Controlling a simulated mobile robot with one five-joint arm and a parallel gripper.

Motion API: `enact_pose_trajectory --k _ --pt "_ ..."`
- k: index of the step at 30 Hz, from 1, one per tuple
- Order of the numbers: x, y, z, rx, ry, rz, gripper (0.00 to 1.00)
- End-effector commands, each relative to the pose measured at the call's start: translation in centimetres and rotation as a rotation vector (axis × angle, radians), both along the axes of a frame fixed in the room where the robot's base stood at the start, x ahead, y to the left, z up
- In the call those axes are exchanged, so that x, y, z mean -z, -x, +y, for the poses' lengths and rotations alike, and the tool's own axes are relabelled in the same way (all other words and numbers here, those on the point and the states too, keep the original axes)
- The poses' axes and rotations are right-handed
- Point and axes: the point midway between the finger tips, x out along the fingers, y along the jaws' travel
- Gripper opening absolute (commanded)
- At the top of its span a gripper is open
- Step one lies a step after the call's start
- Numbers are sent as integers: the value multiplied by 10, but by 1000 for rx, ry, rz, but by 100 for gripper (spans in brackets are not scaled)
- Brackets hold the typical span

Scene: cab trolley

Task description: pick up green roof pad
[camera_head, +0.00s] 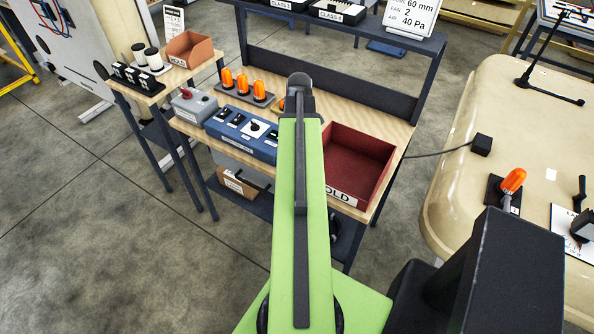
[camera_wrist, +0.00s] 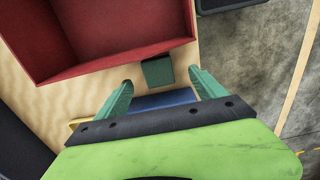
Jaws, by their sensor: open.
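A small dark green block (camera_wrist: 157,70), which looks like the green roof pad, lies on the light wooden bench top (camera_wrist: 212,40) in the wrist view. It is beside the outer wall of a red bin (camera_wrist: 180,45). My gripper (camera_wrist: 161,78) is open, with its two teal fingers apart. The green block shows between and slightly beyond the fingertips, and I cannot tell the height gap. Nothing is held. In the head view my green arm covers part of the bench, and neither the pad nor my gripper shows there.
In the head view the red bin (camera_head: 372,150), marked HOLD, stands right of my arm. A blue switch box (camera_head: 238,131) and orange beacons (camera_head: 242,82) are on its left. A cream panel (camera_head: 480,130) stands at right.

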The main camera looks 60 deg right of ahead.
Motion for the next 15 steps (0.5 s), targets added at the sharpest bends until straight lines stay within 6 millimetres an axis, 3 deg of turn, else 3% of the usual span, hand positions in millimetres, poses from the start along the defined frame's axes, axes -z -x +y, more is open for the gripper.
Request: enact_pose_trajectory --k 1,8,15 --pt "12 0 0 0 0 0 80" --pt "15 0 -1 0 0 0 80" --pt "56 0 -5 0 0 0 80"
